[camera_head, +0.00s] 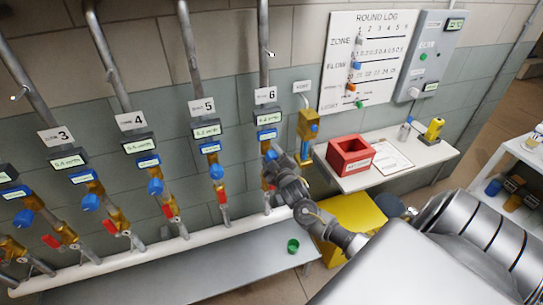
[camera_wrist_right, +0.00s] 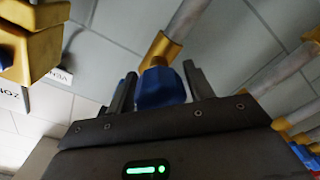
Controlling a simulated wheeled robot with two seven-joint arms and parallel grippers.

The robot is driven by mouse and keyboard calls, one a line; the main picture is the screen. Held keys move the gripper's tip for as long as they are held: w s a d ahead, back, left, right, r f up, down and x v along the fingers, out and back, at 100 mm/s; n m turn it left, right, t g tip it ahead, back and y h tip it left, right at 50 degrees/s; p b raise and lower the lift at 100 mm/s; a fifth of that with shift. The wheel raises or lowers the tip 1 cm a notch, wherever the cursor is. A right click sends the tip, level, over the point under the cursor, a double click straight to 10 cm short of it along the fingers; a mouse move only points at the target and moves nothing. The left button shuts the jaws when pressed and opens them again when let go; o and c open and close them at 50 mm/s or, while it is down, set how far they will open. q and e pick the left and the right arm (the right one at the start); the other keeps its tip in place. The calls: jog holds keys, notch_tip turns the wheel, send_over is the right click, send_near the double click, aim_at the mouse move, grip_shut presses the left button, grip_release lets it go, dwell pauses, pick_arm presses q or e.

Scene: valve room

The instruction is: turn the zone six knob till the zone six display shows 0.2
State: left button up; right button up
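The zone six display (camera_head: 268,118) is on the pipe under the "6" sign (camera_head: 265,96) in the head view; its digits are too small to read. A second, blue-framed display (camera_head: 267,135) sits just below it. My right gripper (camera_head: 271,160) is at the zone six valve and mostly covers it. In the right wrist view the blue zone six knob (camera_wrist_right: 160,88) sits between the two dark fingers of the right gripper (camera_wrist_right: 160,90), which appear to touch it on both sides. My left gripper is not in view.
Zone five's knob (camera_head: 216,172) is to the left. A yellow vent valve (camera_head: 307,125) is close on the right. A red bin (camera_head: 350,155) stands on a white shelf (camera_head: 385,175).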

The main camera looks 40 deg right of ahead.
jog(key=c, duration=0.7)
jog(key=m, duration=0.3)
jog(key=shift+m, duration=0.4)
jog(key=o, duration=1)
jog(key=shift+s, duration=0.1)
jog(key=shift+b+v, duration=1.1)
jog(key=shift+v, duration=4.25)
jog(key=shift+f, duration=0.1)
